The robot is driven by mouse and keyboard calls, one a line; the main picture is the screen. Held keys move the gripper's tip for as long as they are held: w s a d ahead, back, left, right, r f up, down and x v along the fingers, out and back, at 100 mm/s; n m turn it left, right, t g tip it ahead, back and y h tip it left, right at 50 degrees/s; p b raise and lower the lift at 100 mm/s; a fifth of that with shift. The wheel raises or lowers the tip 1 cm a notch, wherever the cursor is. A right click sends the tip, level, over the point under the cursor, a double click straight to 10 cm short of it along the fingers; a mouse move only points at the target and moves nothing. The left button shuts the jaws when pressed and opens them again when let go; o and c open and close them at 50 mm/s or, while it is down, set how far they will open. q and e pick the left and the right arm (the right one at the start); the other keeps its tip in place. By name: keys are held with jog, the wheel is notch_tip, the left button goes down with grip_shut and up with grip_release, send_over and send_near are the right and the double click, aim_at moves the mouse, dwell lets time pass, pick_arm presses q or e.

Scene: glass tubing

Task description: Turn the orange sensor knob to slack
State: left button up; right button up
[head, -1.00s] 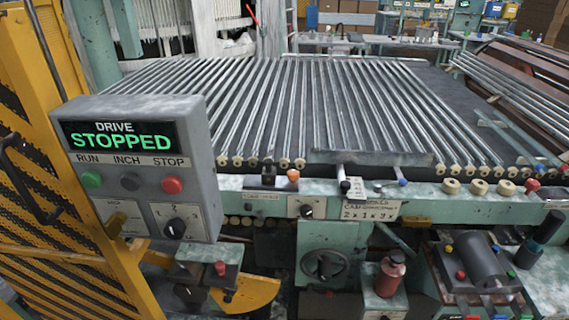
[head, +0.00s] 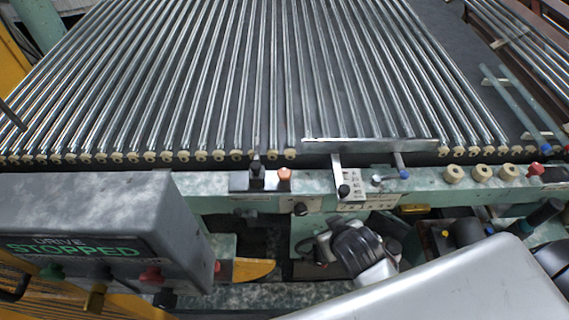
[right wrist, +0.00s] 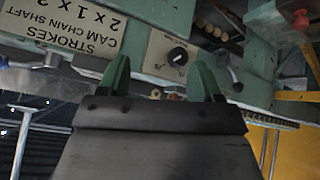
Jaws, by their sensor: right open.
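The small orange sensor knob (head: 284,174) stands upright on the machine's front rail in the head view, just right of a black knob (head: 256,170). I cannot clearly make it out in the right wrist view. My right gripper (right wrist: 160,68) is open, its two green fingers apart with nothing held. In the head view its dark hand (head: 357,247) is below the rail, to the right of and nearer than the orange knob. In the wrist view the fingers point toward a pale plate with a black dial (right wrist: 178,56). My left gripper is not in view.
Glass tubes (head: 230,80) lie in rows behind the rail. A lettered card (right wrist: 60,30) appears upside down beside the dial plate. A grey control box (head: 90,210), reading STOPPED, stands front left. A blue-tipped lever (head: 403,174) and pale round knobs (head: 480,173) line the rail's right.

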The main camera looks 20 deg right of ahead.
jog(key=w+a+r+n+t+y, duration=0.1)
jog(key=w+a+r+t, duration=0.1)
jog(key=w+r+t, duration=0.6)
jog(key=w+a+r+n+t+y, duration=0.1)
jog(key=w+a+r+t, duration=0.2)
jog(key=w+r, duration=0.5)
jog(key=s+a+r+n+g+y, duration=0.2)
jog(key=a+r+n+g+y, duration=0.65)
jog(key=a+n+y, duration=0.75)
jog(key=n+g+h+p, duration=0.1)
jog(key=n+g+h, duration=0.4)
jog(key=g+h, duration=0.85)
send_over(284, 172)
notch_tip(284, 172, down, 11)
jog(key=t+h, duration=0.4)
jog(key=shift+y, duration=0.25)
notch_tip(284, 172, down, 10)
jog(key=p, duration=0.2)
jog(key=shift+f+p, duration=0.2)
jog(key=shift+p, duration=0.15)
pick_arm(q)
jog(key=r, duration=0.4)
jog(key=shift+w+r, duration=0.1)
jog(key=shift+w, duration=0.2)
